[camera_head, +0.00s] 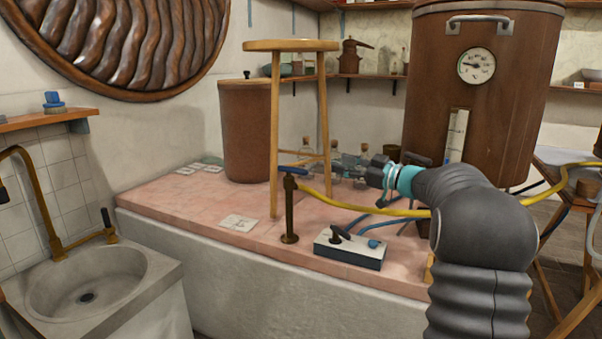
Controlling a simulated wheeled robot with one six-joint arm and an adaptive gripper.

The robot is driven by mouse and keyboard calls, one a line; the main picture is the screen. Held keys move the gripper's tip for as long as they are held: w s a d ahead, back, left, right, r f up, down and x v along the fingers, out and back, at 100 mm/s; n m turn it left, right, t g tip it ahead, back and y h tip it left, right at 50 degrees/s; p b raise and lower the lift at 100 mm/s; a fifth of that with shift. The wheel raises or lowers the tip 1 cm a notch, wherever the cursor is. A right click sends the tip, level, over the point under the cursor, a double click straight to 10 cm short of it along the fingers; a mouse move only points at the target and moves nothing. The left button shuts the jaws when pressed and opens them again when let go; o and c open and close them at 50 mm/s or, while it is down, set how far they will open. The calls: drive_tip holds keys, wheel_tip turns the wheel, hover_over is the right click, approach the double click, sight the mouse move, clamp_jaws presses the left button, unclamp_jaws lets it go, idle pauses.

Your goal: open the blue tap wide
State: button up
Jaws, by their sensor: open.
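The blue tap is a short brass post (289,210) standing on the pink tiled bench, with a blue lever handle (293,171) on top. The lever lies roughly level, pointing left and right in the picture. A yellow hose (350,206) runs from near its top to the right. My gripper (343,165) is open and empty, reaching in from the right. Its fingertips appear at about lever height, a little right of the lever and apart from it. Their exact depth is hard to tell against the glass bottles behind.
A wooden stool (290,46) stands on the bench around the tap, one leg close beside it. A control box (350,247) with black and blue knobs sits right of the post. A large copper vessel (480,100) is at right, a stone sink (90,278) at left.

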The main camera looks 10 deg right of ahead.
sight(303, 171)
wheel_tip(303, 171, down, 4)
drive_tip(key=n+g+y, duration=0.1)
drive_tip(key=g+y, duration=0.1)
drive_tip(key=g, duration=0.1)
drive_tip(key=x, duration=1.2)
drive_tip(key=shift+a+r+p, duration=0.1)
drive_tip(key=shift+a+p, duration=0.1)
drive_tip(key=shift+p, duration=0.1)
drive_tip(key=shift+c, duration=0.2)
clamp_jaws()
